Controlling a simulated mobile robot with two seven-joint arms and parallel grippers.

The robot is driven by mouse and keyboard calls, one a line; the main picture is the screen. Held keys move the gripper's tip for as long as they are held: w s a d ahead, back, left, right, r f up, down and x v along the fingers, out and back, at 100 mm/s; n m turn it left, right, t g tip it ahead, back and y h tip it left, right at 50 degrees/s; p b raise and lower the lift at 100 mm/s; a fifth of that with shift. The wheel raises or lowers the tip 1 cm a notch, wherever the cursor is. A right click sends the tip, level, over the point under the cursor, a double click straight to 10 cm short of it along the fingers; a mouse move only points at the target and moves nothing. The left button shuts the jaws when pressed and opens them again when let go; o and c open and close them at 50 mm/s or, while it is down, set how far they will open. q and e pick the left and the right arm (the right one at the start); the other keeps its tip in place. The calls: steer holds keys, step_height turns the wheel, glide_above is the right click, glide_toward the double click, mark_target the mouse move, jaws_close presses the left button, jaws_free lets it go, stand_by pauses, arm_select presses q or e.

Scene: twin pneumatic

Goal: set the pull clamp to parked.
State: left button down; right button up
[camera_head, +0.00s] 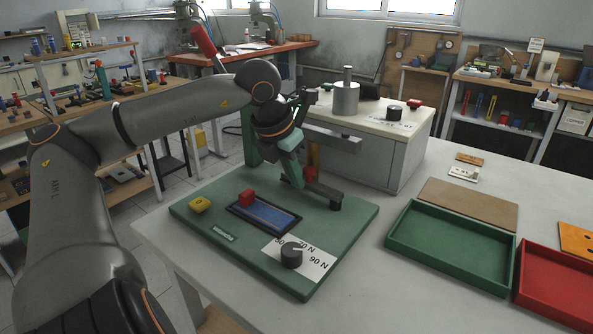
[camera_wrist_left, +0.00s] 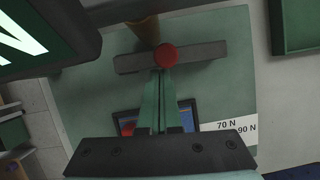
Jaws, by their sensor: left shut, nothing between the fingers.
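The green test board (camera_head: 190,210) lies on the table in front of me. At its back a dark bar (camera_head: 325,194) with a red knob stands beside a green upright; I take this for the pull clamp, but cannot tell its setting. In the left wrist view the dark bar (camera_wrist_left: 205,52) crosses ahead, with the round red knob (camera_wrist_left: 166,56) at its middle. My left gripper (camera_head: 296,180) is shut and empty, pointing down by the bar. In the wrist view its fingertips (camera_wrist_left: 160,74) look close to the knob; contact is unclear. My right gripper is not in view.
A pale cabinet (camera_head: 385,155) stands behind. A green tray (camera_head: 450,250) and a red tray (camera_head: 555,285) lie to the right.

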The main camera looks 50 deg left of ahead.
arm_select(q)
steer(key=shift+w+a+r+m+h, duration=0.1)
steer(key=shift+w+a+m+h, duration=0.25)
steer(key=shift+m, duration=0.35)
steer(key=shift+w+a+p, duration=0.1)
steer(key=shift+w+p, duration=0.3)
steer(key=shift+w, duration=0.15)
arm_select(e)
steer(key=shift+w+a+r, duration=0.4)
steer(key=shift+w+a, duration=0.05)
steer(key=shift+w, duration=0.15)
